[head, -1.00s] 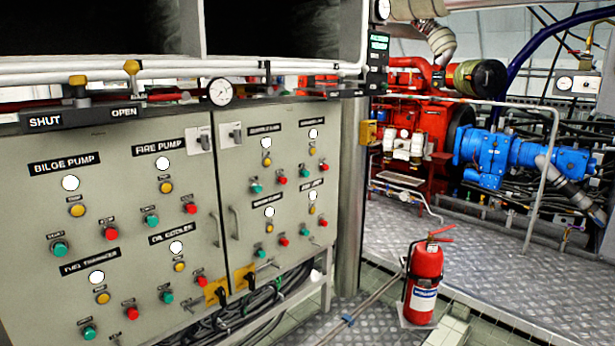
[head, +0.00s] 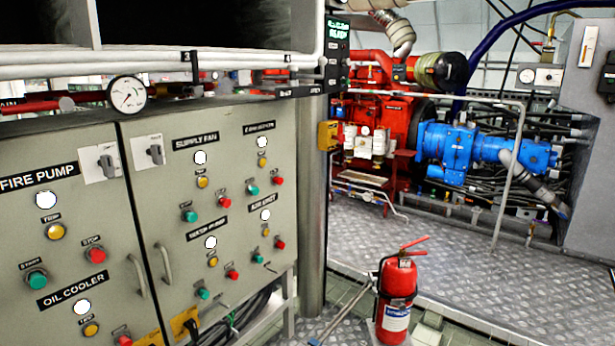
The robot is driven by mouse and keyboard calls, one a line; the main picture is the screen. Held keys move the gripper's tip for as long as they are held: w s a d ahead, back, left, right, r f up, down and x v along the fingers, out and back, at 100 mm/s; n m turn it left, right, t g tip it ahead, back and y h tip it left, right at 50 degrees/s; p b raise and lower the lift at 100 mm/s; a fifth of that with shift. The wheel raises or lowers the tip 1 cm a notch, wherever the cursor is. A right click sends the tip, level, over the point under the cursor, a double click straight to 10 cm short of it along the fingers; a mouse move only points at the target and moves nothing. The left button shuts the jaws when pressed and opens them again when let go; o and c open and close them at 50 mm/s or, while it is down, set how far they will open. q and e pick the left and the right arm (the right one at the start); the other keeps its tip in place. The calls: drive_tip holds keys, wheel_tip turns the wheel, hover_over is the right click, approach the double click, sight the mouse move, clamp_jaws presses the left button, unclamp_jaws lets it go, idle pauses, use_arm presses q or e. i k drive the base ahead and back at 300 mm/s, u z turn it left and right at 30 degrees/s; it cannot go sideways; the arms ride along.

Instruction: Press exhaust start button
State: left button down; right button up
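The grey control cabinet (head: 216,268) fills the left half of the head view. Its right door has several button groups, one marked "SUPPLY FAN" (head: 196,141). The upper right group has a label (head: 259,128) that looks like it starts with "E", but I cannot read it surely. Under that label are a white lamp (head: 262,142), a yellow button (head: 261,162), a green button (head: 253,190) and a red button (head: 277,180). Neither of my grippers is in view.
A red fire extinguisher (head: 396,302) stands on the floor right of the cabinet. A metal post (head: 313,220) rises at the cabinet's right end. A red engine (head: 375,120) and blue machinery (head: 470,148) stand behind a grey railing (head: 512,170). Door handles (head: 165,262) stick out.

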sight(255, 190)
drive_tip(key=z, duration=0.25)
drive_tip(key=i, duration=1.3)
drive_tip(key=z, duration=0.1)
